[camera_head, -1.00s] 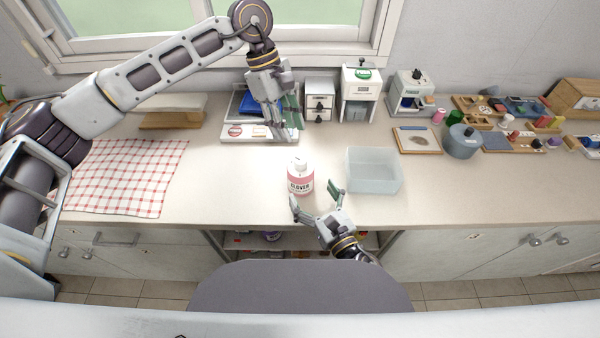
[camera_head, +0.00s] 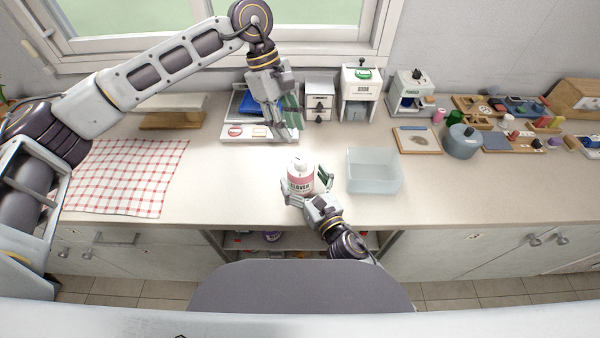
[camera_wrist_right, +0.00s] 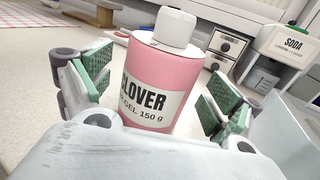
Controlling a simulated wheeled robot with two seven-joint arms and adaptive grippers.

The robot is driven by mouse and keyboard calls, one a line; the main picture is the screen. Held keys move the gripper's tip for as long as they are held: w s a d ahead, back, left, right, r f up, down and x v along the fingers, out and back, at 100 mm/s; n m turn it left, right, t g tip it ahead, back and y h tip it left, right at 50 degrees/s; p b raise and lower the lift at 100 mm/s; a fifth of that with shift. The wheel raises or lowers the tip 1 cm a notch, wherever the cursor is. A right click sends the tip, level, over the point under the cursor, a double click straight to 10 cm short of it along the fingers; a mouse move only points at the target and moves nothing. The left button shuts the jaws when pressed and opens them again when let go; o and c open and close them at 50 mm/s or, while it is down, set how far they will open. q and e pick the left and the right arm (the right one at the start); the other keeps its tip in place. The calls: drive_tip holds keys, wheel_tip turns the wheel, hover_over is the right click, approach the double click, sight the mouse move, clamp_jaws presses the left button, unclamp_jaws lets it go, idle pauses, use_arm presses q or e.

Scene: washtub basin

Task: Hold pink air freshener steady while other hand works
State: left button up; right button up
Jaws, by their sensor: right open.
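The pink air freshener (camera_head: 300,178) is a pink bottle with a white cap and a white label reading CLOVER. It stands upright on the counter. My right gripper (camera_head: 308,187) is open around it, one finger on each side; in the right wrist view the bottle (camera_wrist_right: 160,85) stands between the green finger pads (camera_wrist_right: 155,95), with a visible gap at the right pad. My left gripper (camera_head: 284,122) hangs above the counter behind the bottle, near a tray; whether its fingers are apart is unclear.
A translucent bin (camera_head: 375,172) stands just right of the bottle. A white tray (camera_head: 245,130) with small items lies behind. A checked cloth (camera_head: 125,178) lies at left. Small drawers (camera_head: 319,102) and a SODA dispenser (camera_head: 361,92) stand by the wall. Counter left of the bottle is clear.

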drive_tip(key=shift+x, duration=1.1)
drive_tip(key=c, duration=1.3)
